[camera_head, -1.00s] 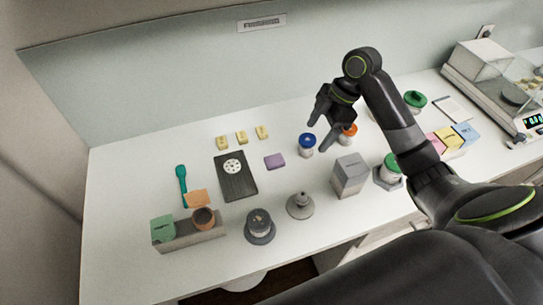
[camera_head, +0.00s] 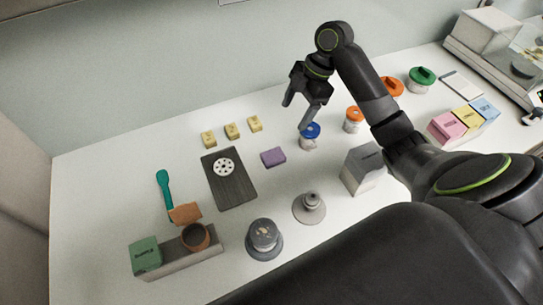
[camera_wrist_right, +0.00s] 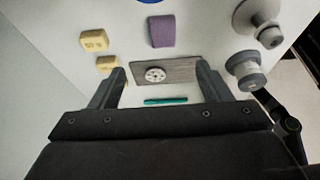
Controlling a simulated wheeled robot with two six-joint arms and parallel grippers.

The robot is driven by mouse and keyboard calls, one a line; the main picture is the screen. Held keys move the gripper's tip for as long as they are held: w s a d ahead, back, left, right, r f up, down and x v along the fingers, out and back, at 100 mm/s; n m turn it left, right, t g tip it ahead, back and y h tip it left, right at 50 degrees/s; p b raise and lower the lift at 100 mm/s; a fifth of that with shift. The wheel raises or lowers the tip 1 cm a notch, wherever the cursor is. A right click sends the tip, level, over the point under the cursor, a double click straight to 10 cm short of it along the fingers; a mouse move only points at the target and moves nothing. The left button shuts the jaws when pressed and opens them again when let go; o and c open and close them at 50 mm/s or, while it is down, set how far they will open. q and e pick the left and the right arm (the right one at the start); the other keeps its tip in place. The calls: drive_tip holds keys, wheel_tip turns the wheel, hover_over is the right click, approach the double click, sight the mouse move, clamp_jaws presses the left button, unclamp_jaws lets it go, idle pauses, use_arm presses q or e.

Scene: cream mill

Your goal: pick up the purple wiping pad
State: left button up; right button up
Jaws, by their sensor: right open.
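The purple wiping pad (camera_head: 273,157) lies flat on the white table, just right of a dark board. It also shows in the right wrist view (camera_wrist_right: 161,31), near the top, beyond my fingertips. My right gripper (camera_head: 295,112) is open and empty, above the table and up and to the right of the pad, near a blue-lidded jar. In the right wrist view its two fingers (camera_wrist_right: 161,78) stand wide apart with the dark board showing between them. My left gripper is not in view.
The dark board (camera_head: 229,190) carries a white holed disc. Yellow blocks (camera_head: 231,131) sit behind it. The blue-lidded jar (camera_head: 310,138) stands right of the pad, and a grey block (camera_head: 362,172) farther right. A grey stemmed piece (camera_head: 310,207) stands in front.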

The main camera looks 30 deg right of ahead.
drive_tip(key=p, duration=0.2)
hover_over(275, 155)
drive_tip(key=d, duration=0.2)
wheel_tip(275, 155, down, 9)
drive_tip(key=shift+w+d, duration=0.15)
drive_tip(key=shift+f+p, duration=0.2)
drive_tip(key=shift+p, duration=0.15)
drive_tip(key=p+x, duration=0.2)
drive_tip(key=x, duration=0.2)
drive_tip(key=shift+f, duration=0.45)
drive_tip(key=shift+c, duration=0.4)
drive_tip(key=c, duration=1)
